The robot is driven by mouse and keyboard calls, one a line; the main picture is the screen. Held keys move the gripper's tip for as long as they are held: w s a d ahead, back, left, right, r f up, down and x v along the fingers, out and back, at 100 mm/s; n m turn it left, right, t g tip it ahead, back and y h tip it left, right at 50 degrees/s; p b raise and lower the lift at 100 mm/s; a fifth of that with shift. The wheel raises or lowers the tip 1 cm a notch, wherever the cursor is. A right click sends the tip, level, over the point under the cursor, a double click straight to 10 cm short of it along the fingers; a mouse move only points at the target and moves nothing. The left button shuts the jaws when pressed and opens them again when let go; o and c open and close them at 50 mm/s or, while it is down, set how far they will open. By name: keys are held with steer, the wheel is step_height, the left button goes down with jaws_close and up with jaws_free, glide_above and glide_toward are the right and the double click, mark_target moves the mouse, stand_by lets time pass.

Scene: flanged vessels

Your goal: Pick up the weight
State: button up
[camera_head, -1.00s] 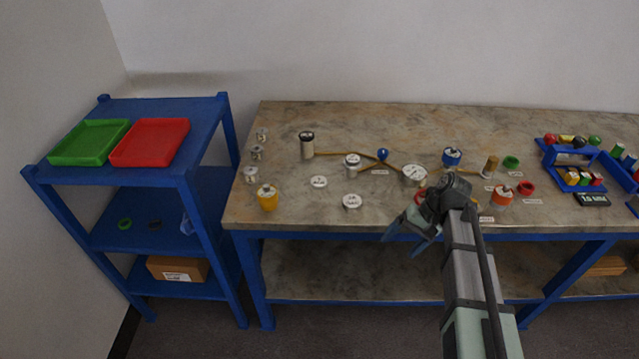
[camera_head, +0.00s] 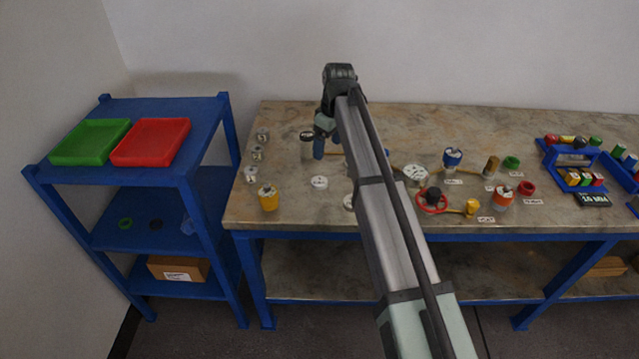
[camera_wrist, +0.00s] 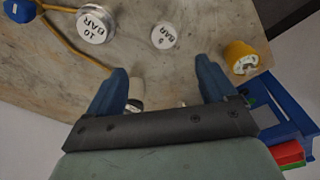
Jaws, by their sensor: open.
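Several small silvery weights stand in a row along the table's left edge in the head view: a back one (camera_head: 262,135), a middle one (camera_head: 257,153) and a front one (camera_head: 250,174). My gripper (camera_head: 326,149) is above the back left of the table, right of this row, beside a grey cylinder with a dark top (camera_head: 306,143). A light cylinder (camera_wrist: 135,104) and a small shiny piece (camera_wrist: 182,104) show partly behind the palm; I cannot tell if that piece is a weight.
A yellow vessel (camera_head: 268,199) and a white disc (camera_head: 320,182) stand near the front left; the disc reads "6 BAR" in the wrist view (camera_wrist: 164,36). A "10 BAR" can (camera_wrist: 95,26) is close by. A blue shelf (camera_head: 180,172) with green and red trays stands left of the table.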

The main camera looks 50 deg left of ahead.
glide_above(319, 181)
steer(key=w, duration=0.1)
steer(key=f, duration=0.5)
steer(key=d+f, duration=0.1)
steer(key=f, duration=0.2)
steer(key=shift+f, duration=0.15)
steer(key=shift+s+a+f, duration=0.1)
steer(key=shift+s+f, duration=0.05)
steer(key=shift+f, duration=0.7)
steer(key=shift+s+a+f, duration=0.1)
steer(key=shift+a+f, duration=0.05)
steer(key=shift+f, duration=0.75)
steer(key=shift+s+a+f, duration=0.1)
steer(key=shift+s+f, duration=0.05)
steer(key=shift+f, duration=0.7)
steer(key=shift+c, duration=0.4)
steer(key=c, duration=1.1)
steer(key=shift+r, duration=0.1)
